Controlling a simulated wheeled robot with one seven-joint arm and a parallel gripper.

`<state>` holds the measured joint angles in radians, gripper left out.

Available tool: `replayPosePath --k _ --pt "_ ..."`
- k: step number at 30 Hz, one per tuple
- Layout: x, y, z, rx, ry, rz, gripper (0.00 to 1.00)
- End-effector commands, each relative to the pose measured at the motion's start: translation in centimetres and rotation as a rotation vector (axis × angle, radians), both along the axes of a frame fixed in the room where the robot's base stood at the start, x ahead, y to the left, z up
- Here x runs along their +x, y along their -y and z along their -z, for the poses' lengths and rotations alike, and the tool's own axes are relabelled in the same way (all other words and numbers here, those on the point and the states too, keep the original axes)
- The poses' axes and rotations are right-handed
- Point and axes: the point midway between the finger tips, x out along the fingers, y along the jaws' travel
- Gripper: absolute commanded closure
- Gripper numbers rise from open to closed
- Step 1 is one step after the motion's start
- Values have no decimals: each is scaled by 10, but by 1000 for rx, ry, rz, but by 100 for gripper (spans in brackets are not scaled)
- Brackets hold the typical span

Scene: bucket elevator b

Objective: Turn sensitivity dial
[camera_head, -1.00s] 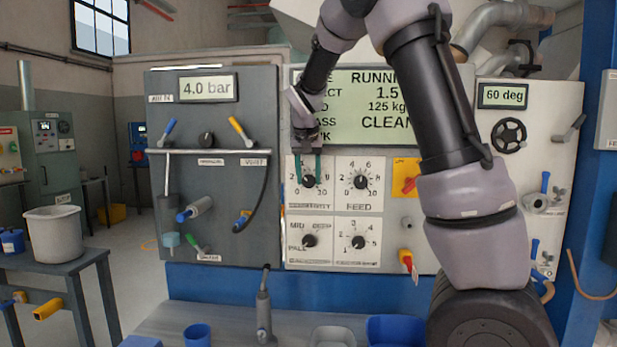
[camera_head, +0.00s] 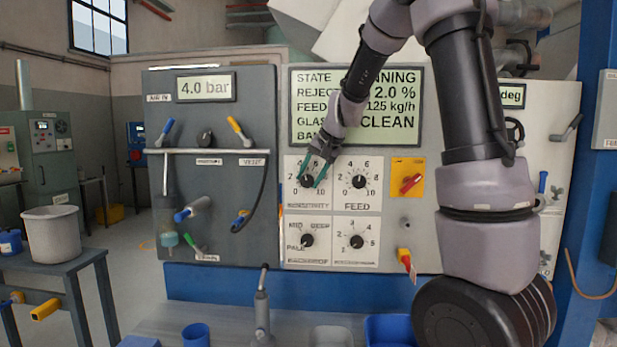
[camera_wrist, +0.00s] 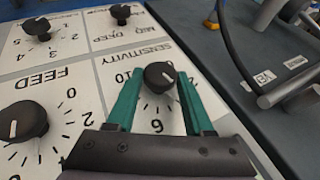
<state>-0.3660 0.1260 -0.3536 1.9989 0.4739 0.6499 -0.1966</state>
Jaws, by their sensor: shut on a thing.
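The sensitivity dial (camera_head: 307,180) is a black round knob on a white plate at the upper left of the dial group. In the wrist view the sensitivity dial (camera_wrist: 159,76) stands between the two green fingers, with its white pointer line showing. My gripper (camera_head: 315,174) reaches it from the upper right, its fingers tilted. In the wrist view my gripper (camera_wrist: 160,88) has one finger on each side of the knob and is shut on it. The display (camera_head: 356,107) above reads RUNNING partly, reject 2.0 %, feed 125 kg/h and CLEAN; my arm hides parts of it.
The feed dial (camera_head: 359,182) is close on the right. Two more dials (camera_head: 308,241) sit below. A yellow plate with a red switch (camera_head: 408,181) is farther right. A grey pneumatic panel (camera_head: 210,220) with levers and a hose stands left.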

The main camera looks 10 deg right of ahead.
Motion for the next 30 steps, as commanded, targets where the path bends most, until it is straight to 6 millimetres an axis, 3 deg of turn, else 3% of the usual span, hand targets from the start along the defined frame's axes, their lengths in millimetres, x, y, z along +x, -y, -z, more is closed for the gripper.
replayPosePath --k 12,28,29,30 --pt "-1 4 3 176 55 2 100" --pt "-2 3 3 200 63 -2 100" --pt "-2 3 3 200 63 -2 44" --pt "-2 3 3 200 63 -2 29"
